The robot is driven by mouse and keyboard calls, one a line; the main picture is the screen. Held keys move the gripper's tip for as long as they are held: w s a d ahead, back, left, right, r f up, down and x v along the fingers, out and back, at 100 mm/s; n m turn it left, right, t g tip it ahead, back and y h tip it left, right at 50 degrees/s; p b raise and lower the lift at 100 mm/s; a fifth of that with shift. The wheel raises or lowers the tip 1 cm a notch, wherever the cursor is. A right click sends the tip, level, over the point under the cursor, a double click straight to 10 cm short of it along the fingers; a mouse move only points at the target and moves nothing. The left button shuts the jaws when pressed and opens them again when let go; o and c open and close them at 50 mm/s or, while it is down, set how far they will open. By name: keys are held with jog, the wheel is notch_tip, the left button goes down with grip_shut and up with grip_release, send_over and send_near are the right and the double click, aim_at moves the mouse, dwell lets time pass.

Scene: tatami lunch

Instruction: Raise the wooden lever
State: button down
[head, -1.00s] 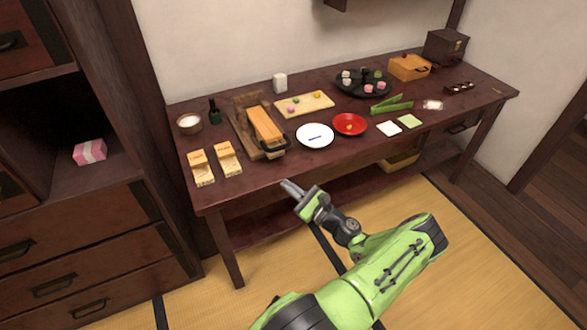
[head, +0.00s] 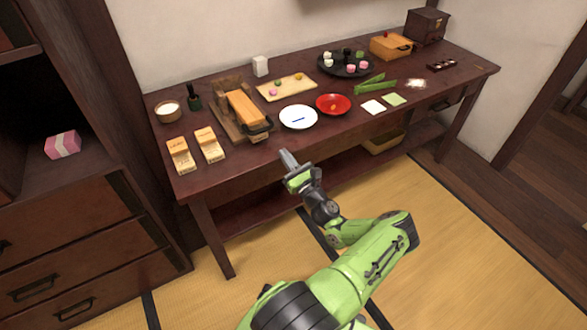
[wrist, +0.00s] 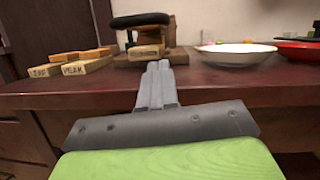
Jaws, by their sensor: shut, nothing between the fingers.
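The wooden lever (head: 244,107) is a long, light wooden bar with a dark handle (head: 258,129) at its front end. It lies low over a brown wooden base (head: 224,118) on the left part of the table. In the wrist view the dark handle (wrist: 140,20) is ahead at the top, slightly left of my fingers. My gripper (head: 287,157) is shut and empty, just off the table's front edge, in front of and right of the handle, apart from it. Its closed fingers (wrist: 158,72) point toward the base.
Two labelled wooden blocks (head: 209,145) stand left of the lever. A white plate (head: 298,117) and red dish (head: 333,104) are to its right. A dark bottle (head: 194,102) stands behind left. The dark table's front edge (head: 330,142) lies close to my gripper.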

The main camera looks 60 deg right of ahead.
jog(key=w+r, duration=0.1)
jog(key=w+d+r, duration=0.1)
jog(key=r, duration=0.1)
jog(key=w+r+b, duration=0.1)
jog(key=w, duration=0.1)
jog(key=shift+w+d+r, duration=0.1)
jog(key=shift+d+r, duration=0.05)
jog(key=shift+d, duration=0.2)
jog(key=shift+r, duration=0.1)
